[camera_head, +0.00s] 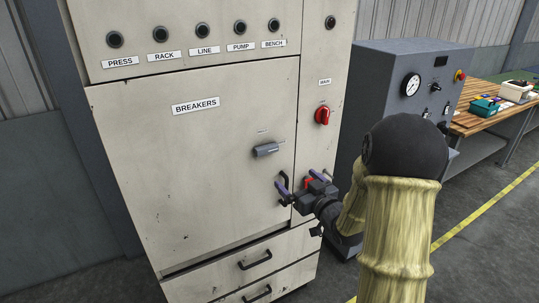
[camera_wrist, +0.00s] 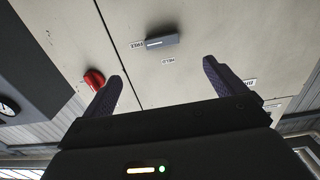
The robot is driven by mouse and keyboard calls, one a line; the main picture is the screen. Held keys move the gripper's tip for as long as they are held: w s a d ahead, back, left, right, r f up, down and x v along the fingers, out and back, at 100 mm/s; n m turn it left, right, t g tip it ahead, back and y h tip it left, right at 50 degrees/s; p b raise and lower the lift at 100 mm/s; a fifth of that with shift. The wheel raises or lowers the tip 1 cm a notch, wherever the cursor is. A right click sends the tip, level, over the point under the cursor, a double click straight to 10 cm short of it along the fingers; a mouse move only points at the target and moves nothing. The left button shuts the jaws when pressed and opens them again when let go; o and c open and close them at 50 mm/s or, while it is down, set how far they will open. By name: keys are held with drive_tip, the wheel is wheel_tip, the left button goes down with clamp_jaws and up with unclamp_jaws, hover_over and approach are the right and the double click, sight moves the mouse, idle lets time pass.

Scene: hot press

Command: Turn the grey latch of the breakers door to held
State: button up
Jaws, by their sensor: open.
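The grey latch (camera_head: 266,149) sits on the cream breakers door (camera_head: 190,160), near its right edge. Its bar lies roughly level, with its free end to the right in the head view. In the wrist view the latch (camera_wrist: 163,42) has the FREE label (camera_wrist: 137,45) at its left end. The HELD label (camera_wrist: 168,61) is below it there. My gripper (camera_head: 304,176) is below and right of the latch in the head view. In the wrist view my gripper (camera_wrist: 162,70) is open and empty, its fingers apart and short of the latch.
A red MAIN switch (camera_head: 322,116) is on the panel right of the door. It shows left of my fingers in the wrist view (camera_wrist: 94,79). Drawers (camera_head: 245,270) are below. A grey gauge cabinet (camera_head: 400,95) stands right.

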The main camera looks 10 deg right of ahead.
drive_tip(key=shift+r, duration=0.2)
drive_tip(key=p, duration=0.6)
approach(268, 152)
drive_tip(key=x, duration=0.9)
drive_tip(key=shift+w+r, duration=0.1)
drive_tip(key=shift+w, duration=0.2)
drive_tip(key=c, duration=1)
drive_tip(key=shift+o, duration=0.2)
